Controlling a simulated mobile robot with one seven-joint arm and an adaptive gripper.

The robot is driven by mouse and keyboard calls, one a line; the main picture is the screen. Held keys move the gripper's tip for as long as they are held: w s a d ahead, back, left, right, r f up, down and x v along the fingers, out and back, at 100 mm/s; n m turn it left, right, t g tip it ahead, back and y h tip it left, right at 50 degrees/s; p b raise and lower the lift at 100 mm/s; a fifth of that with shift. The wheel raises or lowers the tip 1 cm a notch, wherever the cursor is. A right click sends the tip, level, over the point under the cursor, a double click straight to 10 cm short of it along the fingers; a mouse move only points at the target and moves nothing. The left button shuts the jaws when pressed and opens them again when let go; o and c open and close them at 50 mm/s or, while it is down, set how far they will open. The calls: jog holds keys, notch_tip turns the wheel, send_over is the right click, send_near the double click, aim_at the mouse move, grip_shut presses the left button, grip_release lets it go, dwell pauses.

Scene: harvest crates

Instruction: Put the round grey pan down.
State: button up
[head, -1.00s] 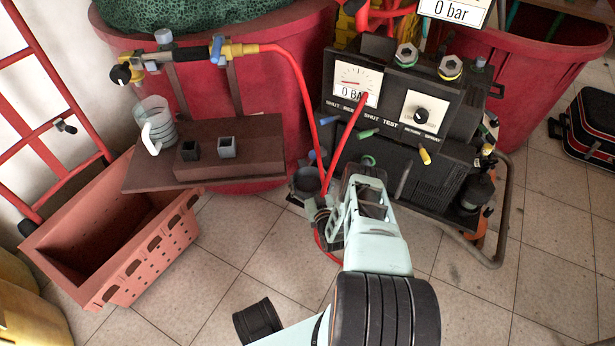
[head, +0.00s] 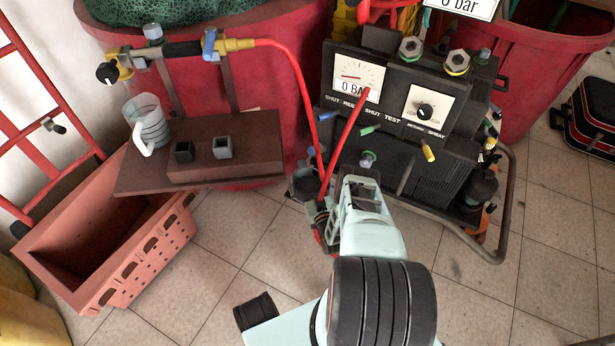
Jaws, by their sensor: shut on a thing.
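My gripper (head: 322,214) is in the middle of the head view, at the end of my pale green arm, beside the black pressure machine. It is shut on the round grey pan (head: 303,184), a small dark grey round thing that shows just beyond and left of the fingers. The pan appears to be above the tiled floor, near the machine's left side. My arm hides part of the fingers and of the grip. I cannot tell whether the pan touches anything below it.
The black machine (head: 408,100) with gauge and dial stands close right of my gripper, in a tube frame (head: 508,200). A brown shelf (head: 228,165) with a jug (head: 148,124) and two small cups is left. A red hose (head: 301,80) hangs near. A salmon crate (head: 150,262) stands lower left.

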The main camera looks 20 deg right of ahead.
jog(key=o, duration=1.2)
